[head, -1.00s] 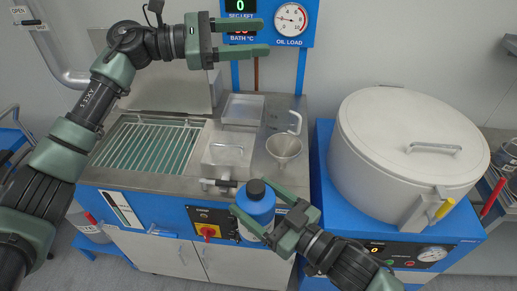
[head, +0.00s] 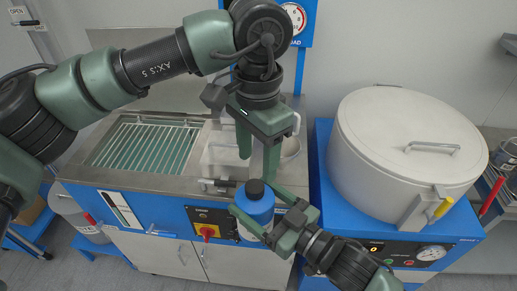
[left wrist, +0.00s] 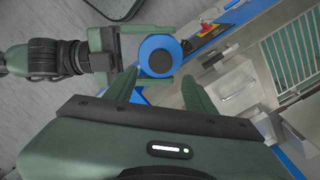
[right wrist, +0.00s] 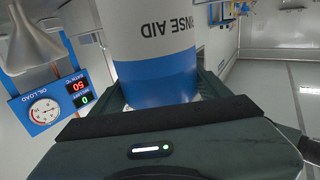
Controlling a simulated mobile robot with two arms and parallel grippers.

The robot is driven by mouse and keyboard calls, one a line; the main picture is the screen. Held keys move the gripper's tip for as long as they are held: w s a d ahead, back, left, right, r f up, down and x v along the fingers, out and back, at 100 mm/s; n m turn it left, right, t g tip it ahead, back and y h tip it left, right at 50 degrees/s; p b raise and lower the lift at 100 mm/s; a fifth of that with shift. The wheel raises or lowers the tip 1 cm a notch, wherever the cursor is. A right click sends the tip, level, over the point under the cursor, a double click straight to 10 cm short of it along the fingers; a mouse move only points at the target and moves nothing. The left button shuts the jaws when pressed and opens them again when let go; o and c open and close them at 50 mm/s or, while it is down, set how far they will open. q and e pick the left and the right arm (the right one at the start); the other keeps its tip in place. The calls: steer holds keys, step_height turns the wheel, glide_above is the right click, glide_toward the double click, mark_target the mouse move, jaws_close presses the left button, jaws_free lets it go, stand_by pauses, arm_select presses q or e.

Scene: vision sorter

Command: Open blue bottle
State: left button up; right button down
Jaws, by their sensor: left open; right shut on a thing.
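The blue bottle (head: 256,207) has a black cap (head: 255,187) and is held upright in front of the steel counter. My right gripper (head: 256,215) is shut on the bottle's body from the lower right. The right wrist view shows the bottle (right wrist: 158,60) close up, with a white label reading "RINSE AID". My left gripper (head: 258,165) is open and points down just above the cap. In the left wrist view the bottle (left wrist: 154,55) and its cap (left wrist: 160,58) lie beyond the open left fingertips (left wrist: 158,88).
A steel counter with a wire rack basin (head: 150,145) is behind at left. A large white lidded drum (head: 395,150) stands at right. A gauge panel (head: 295,18) is at the back. A red knob (head: 207,232) is on the front panel beside the bottle.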

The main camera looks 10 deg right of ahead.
mark_target(257, 184)
arm_select(q)
step_height(257, 184, down, 6)
steer(key=shift+f, duration=0.25)
